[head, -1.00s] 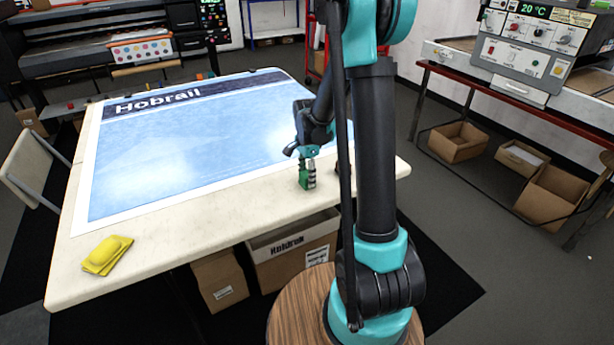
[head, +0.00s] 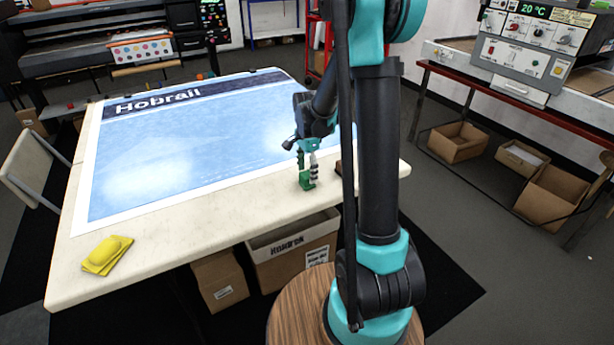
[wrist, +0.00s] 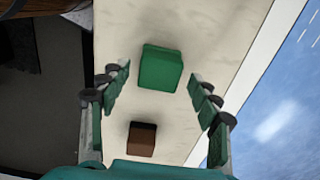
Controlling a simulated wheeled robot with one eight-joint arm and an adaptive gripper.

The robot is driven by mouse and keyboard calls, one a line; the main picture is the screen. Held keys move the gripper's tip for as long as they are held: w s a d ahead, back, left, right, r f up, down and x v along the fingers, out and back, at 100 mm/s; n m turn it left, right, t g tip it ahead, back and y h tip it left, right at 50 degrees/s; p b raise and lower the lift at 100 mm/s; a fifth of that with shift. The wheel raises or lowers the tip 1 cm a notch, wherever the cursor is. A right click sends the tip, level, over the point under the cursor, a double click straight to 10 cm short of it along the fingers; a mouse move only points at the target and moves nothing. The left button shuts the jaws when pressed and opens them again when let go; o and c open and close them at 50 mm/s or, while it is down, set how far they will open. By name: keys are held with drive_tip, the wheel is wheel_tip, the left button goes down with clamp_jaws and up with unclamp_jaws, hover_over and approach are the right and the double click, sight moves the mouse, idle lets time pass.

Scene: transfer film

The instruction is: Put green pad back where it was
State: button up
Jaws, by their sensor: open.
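The green pad (wrist: 160,68) lies on the bare pale table strip, seen in the wrist view between and beyond my open fingers. It also shows in the head view (head: 305,180), just under my gripper (head: 308,172). In the wrist view my gripper (wrist: 162,92) is open, with a finger on each side and clear space between each finger and the pad. The fingers hold nothing.
A brown block (wrist: 142,139) lies on the table near the pad. A yellow pad (head: 107,254) sits at the table's front left corner. The blue Hobrail print (head: 190,150) covers most of the table (head: 150,256). Cardboard boxes (head: 290,250) stand underneath.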

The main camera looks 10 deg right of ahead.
sight(307, 175)
wheel_tip(307, 175, up, 9)
drive_tip(key=s+d+f+n+t, duration=0.2)
drive_tip(key=s+n, duration=0.5)
drive_tip(key=s, duration=0.4)
drive_tip(key=s+d+f+n+t, duration=0.2)
drive_tip(key=s+f+n, duration=0.3)
drive_tip(key=s, duration=0.6)
drive_tip(key=shift+n, duration=1.2)
drive_tip(key=shift+r, duration=0.1)
